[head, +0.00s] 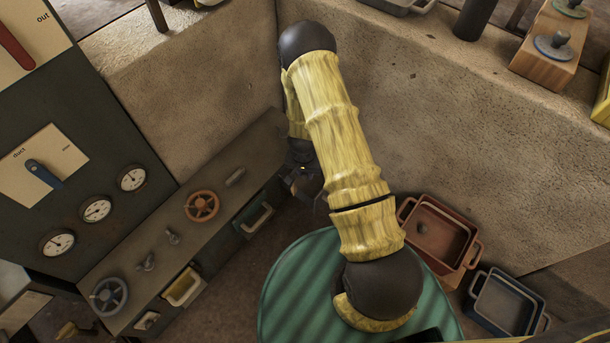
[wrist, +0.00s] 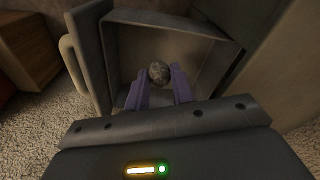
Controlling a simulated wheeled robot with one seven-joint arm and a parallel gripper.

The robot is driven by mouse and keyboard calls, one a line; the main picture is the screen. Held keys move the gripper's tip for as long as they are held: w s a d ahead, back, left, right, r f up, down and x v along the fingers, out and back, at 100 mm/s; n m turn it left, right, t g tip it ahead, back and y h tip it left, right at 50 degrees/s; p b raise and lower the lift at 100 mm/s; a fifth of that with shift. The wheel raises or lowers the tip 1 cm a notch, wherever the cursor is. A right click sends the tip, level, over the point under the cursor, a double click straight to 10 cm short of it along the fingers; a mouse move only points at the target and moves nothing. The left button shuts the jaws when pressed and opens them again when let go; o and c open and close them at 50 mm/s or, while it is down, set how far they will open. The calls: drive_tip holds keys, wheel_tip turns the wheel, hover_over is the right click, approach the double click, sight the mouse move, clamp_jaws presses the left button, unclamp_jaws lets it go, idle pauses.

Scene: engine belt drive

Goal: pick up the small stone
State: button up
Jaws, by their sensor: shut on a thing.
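In the wrist view a small, round, mottled grey stone (wrist: 159,72) sits between the purple fingertips of my gripper (wrist: 159,87). The fingers are shut on it from both sides. Behind and around them is the inside of a dark grey open box (wrist: 116,52) with a pale handle at its left; I cannot tell whether the stone touches the box. In the head view the dark end of my arm shows partly beyond the yellow links, near the wall corner; the fingers and the held stone are hidden there.
In the head view a red tray (head: 466,243) with a small round thing in it and a blue-grey tray (head: 538,304) lie at the right. A green ribbed round top (head: 290,290) lies below my arm. A control panel with valve wheels (head: 201,206) stands at the left.

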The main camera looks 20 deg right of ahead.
wheel_tip(320, 180, up, 2)
idle(0.6)
wheel_tip(320, 180, up, 25)
drive_tip(key=w+n+p, duration=0.2)
drive_tip(key=n+p, duration=0.4)
drive_tip(key=p, duration=0.2)
drive_tip(key=shift+w+y+p, duration=0.15)
drive_tip(key=shift+y+p, duration=0.25)
drive_tip(key=shift+f, duration=0.1)
